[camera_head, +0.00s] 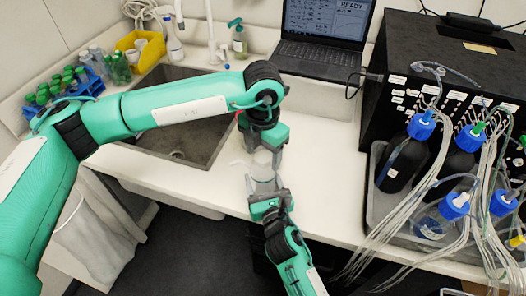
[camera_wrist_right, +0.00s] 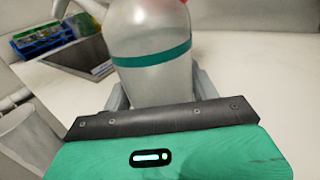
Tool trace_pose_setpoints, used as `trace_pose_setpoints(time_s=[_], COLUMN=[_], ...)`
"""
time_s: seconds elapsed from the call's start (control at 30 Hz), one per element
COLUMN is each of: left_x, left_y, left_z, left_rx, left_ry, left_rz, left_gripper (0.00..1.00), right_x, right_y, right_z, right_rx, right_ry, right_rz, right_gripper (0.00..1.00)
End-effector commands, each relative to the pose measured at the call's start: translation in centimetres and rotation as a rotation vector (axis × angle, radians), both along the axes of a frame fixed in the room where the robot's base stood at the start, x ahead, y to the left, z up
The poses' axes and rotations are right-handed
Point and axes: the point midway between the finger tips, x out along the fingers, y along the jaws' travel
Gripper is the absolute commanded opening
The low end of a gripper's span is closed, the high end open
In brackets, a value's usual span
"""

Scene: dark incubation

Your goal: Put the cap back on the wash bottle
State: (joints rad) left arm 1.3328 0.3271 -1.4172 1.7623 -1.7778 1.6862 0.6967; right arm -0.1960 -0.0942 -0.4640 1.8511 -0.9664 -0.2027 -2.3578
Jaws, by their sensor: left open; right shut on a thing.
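The wash bottle (camera_head: 263,172) is a translucent white bottle between my two grippers, over the counter's front edge. In the right wrist view the bottle (camera_wrist_right: 155,82) shows a teal band and fills the upper middle. My right gripper (camera_head: 268,190) is shut around its lower body. A bit of the red cap (camera_wrist_right: 184,2) shows at the bottle's top, cut by the frame edge; whether it is fully seated cannot be told. A pale spout (camera_wrist_right: 85,8) shows beside it. My left gripper (camera_head: 264,148) is open, pointing down just above the bottle, hiding its top in the head view.
A sink (camera_head: 185,145) lies behind and left. A laptop (camera_head: 322,30) stands at the back. At right are a black box (camera_head: 425,60), a tray (camera_head: 375,210) with blue-capped bottles, and many hanging tubes. A blue rack (camera_head: 85,95) of green-capped tubes stands at the far left.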

Motion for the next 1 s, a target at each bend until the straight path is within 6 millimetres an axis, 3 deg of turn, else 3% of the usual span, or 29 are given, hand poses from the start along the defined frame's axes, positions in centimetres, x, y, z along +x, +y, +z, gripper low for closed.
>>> trace_pose_setpoints(time_s=[0.17,0.4,0.6,1.0], left_x=[0.1,0.1,0.1,0.0], left_y=[0.0,0.0,0.0,0.0], left_z=[2.2,7.5,10.6,11.9], left_rx=[-0.001,-0.001,-0.001,0.0], left_ry=[-0.004,-0.004,-0.002,0.0], left_rz=[0.0,-0.001,0.0,0.0], left_gripper=[0.63,0.63,0.63,0.63], right_x=[0.0,0.0,0.0,0.0], right_y=[0.0,0.0,0.0,0.0], right_z=[0.0,0.0,0.0,0.0], right_rx=[0.0,0.0,0.0,0.0], right_ry=[0.0,0.0,0.0,0.0], right_rz=[0.0,0.0,0.0,0.0], right_gripper=[0.0,0.0,0.0,0.0])
